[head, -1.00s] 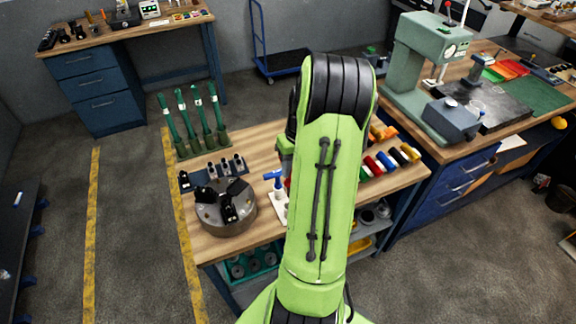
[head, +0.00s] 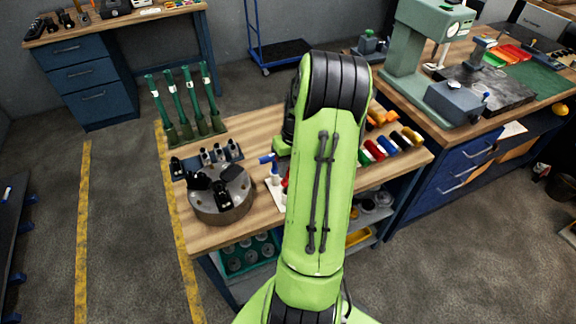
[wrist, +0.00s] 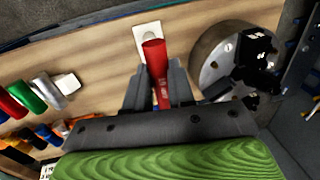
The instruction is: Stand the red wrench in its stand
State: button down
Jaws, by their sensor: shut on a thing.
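The red wrench (wrist: 154,52) is between the two dark fingers of my gripper (wrist: 158,72) in the wrist view, with one end towards the camera. My gripper is shut on it. A pale plate (wrist: 145,32), which looks like the stand's base, lies on the bench behind the wrench's far end. I cannot tell whether wrench and plate touch. In the head view, my arm hides most of the gripper and wrench. A small red part (head: 285,184) shows at the arm's left edge, beside the white plate (head: 276,194) and a blue handle (head: 267,158).
A round metal chuck (head: 221,203) with black jaws sits left of the plate, close to my gripper in the wrist view (wrist: 208,58). Green-handled tools (head: 192,108) stand at the bench's back left. Several coloured cylinders (head: 388,147) lie to the right. Some bare wood (wrist: 105,45) shows beside the plate.

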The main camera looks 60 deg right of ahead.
jog(key=shift+f+b, duration=0.5)
jog(key=shift+f, duration=0.45)
jog(key=c, duration=0.9)
grip_release()
jog(key=shift+r, duration=0.1)
jog(key=r, duration=0.5)
jog(key=s+d+r+p, duration=0.1)
jog(key=r, duration=0.4)
jog(key=d+r+p, duration=0.1)
jog(key=r, duration=0.4)
jog(key=shift+s+r, duration=0.15)
jog(key=shift+r, duration=0.15)
